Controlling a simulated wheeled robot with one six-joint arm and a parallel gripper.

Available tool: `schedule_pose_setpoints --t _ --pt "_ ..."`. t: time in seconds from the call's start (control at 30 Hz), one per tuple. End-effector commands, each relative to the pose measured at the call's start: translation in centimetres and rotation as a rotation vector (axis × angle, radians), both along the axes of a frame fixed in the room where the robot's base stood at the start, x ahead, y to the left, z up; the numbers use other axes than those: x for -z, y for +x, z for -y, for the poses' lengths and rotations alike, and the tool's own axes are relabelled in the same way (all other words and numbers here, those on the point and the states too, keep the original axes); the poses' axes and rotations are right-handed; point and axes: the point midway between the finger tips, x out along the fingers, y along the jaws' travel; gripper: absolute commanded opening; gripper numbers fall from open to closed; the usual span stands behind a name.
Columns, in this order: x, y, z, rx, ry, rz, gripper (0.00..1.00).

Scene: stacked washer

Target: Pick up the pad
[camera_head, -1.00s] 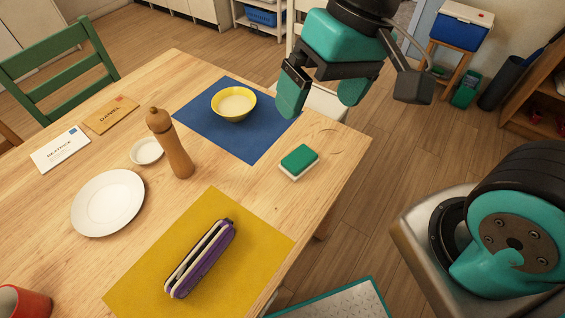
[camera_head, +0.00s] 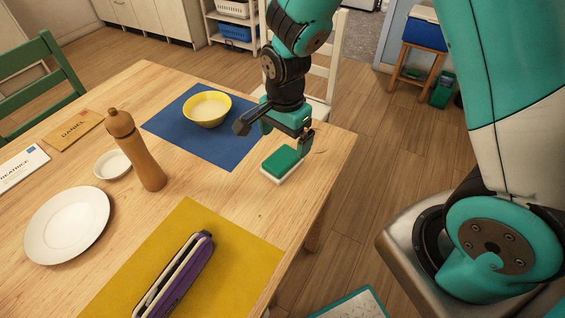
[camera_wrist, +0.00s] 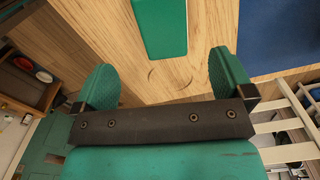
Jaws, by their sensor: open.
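The pad (camera_head: 281,163) is a small block with a green top and a white underside. It lies flat on the wooden table near the right edge. In the wrist view the pad (camera_wrist: 160,28) shows at the top centre, its upper part cut off by the frame. My gripper (camera_head: 287,132) is just behind the pad in the head view, above the table. In the wrist view my gripper (camera_wrist: 163,82) is open, its two green fingers wide apart with bare table between them. The pad lies ahead of the fingertips, roughly centred between them, and is not held.
A yellow bowl (camera_head: 207,110) stands on a blue mat (camera_head: 232,155) left of my gripper. A pepper mill (camera_head: 137,152) and white plate (camera_head: 66,224) stand farther left. A purple case (camera_head: 178,275) lies on a yellow mat (camera_head: 235,262). A white chair (camera_head: 328,70) stands behind the table.

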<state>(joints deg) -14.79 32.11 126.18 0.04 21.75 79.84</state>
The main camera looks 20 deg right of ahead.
Motion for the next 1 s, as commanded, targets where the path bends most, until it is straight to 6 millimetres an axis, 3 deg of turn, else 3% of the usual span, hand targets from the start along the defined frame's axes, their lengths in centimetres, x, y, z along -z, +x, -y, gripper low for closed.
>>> schedule_pose_setpoints --t 0.1,0.33,0.6,0.87,0.9,1.0 --pt "1.8 0.0 0.0 -0.001 0.000 -0.002 0.99" --pt "3.4 0.0 -0.2 -0.003 0.000 -0.002 0.99" --pt "7.2 0.2 -0.6 -0.002 0.000 -0.001 0.99" --pt "7.7 0.3 -0.6 -0.002 0.001 0.000 0.99" --pt "7.6 0.3 -0.6 -0.002 0.001 0.000 0.97" --pt "7.6 0.3 -0.6 -0.002 0.001 0.000 0.74"
